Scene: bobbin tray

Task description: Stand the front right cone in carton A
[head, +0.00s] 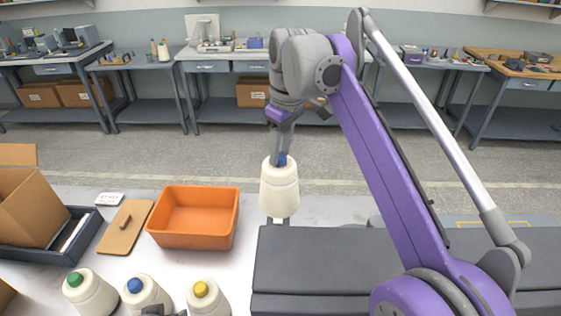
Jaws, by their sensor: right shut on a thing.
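My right gripper (281,150) points down and is shut on a cream cone with a blue tip (280,192). The cone is upright near the table's far edge, right of the orange bin; I cannot tell whether its base touches anything. Three more cream cones stand at the bottom left: one green-tipped (90,296), one blue-tipped (146,297), one yellow-tipped (207,301). An open cardboard carton (28,212) is at the left; no letter is readable on it. A dark part, perhaps my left gripper (160,311), shows at the bottom edge, mostly cut off.
An empty orange bin (195,242) stands between the carton and the held cone. A tan board (118,238), a small white card (110,199) and a dark tray (84,240) lie near the carton. A dark grey block (400,262) fills the right. Benches stand behind.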

